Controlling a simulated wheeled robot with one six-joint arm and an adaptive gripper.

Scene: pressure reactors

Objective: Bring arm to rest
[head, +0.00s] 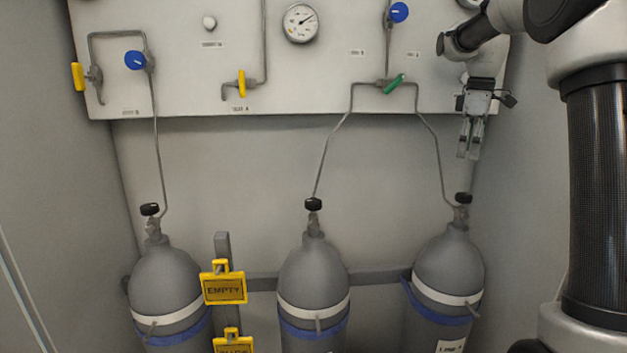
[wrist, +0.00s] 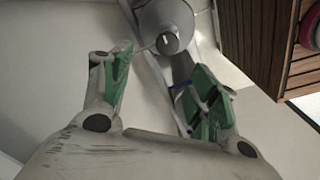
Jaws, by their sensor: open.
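My gripper (head: 468,150) hangs pointing down at the right of the head view, in front of the panel's lower right edge and above the right gas cylinder (head: 448,265). Its fingers are apart with nothing between them. In the wrist view my gripper (wrist: 165,85) shows two green-padded fingers spread wide. Part of a grey rounded object, perhaps a cylinder, lies beyond them at the top. My arm comes in from the right side of the head view, bent at the elbow.
A wall panel (head: 190,60) carries a gauge (head: 300,23), blue knobs, yellow handles and a green handle (head: 394,84). A middle cylinder (head: 313,270) and left cylinder (head: 168,275) stand below, with a yellow EMPTY tag (head: 224,288) between them. A slatted brown surface (wrist: 268,40) shows in the wrist view.

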